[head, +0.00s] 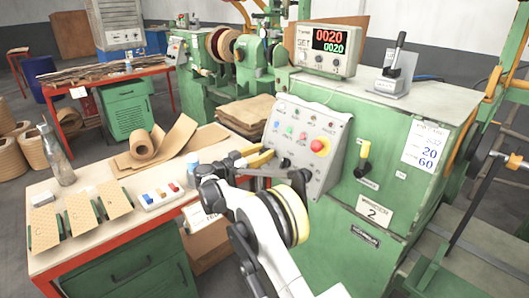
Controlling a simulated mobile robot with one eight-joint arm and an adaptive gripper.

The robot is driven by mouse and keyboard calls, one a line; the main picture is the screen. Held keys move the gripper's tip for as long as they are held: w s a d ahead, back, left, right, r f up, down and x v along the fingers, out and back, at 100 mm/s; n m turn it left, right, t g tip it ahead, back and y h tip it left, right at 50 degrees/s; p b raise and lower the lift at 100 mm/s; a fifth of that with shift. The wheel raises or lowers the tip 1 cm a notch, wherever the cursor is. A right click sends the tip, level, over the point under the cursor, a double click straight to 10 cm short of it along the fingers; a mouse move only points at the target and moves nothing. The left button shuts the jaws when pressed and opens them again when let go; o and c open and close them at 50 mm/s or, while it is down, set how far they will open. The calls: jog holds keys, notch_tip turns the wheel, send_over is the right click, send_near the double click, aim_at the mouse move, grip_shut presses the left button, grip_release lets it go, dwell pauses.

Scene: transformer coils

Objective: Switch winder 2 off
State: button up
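The counter box (325,50) on top is lit and reads 0020 in red and in green. My gripper (262,159), dark with yellow parts, is at the panel's lower left; its finger opening and any contact are unclear.
A workbench (97,168) at left holds brown boards, a glass bottle (57,155), a paper roll (150,145) and a tray of coloured pieces (157,194). A lever unit (394,75) stands on the cabinet top. My arm covers the panel's lower left edge. Yellow guard rails are at far right.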

jog(key=shift+n, duration=0.5)
jog(key=n+t+y, duration=0.1)
jog(key=n, duration=0.1)
jog(key=n+y+p, duration=0.1)
jog(key=n, duration=0.2)
jog(key=shift+t, duration=0.4)
jog(key=n+y+p, duration=0.1)
jog(key=n, duration=0.1)
jog(key=n+y, duration=0.1)
jog(key=n, duration=0.2)
jog(key=shift+w+a+n+t+p, duration=0.1)
jog(key=shift+n+t+p, duration=0.2)
jog(key=shift+t+p, duration=0.1)
jog(key=n+y+p, duration=0.1)
jog(key=n+y, duration=0.1)
jog(key=n, duration=0.5)
jog(key=n+g+y+p, duration=0.1)
jog(key=n, duration=0.1)
jog(key=shift+a+f+y+p, duration=0.1)
jog(key=shift+f+y+p, duration=0.1)
jog(key=shift+y+p, duration=0.1)
jog(key=shift+n, duration=0.3)
jog(key=o, duration=1.2)
jog(key=shift+c, duration=0.2)
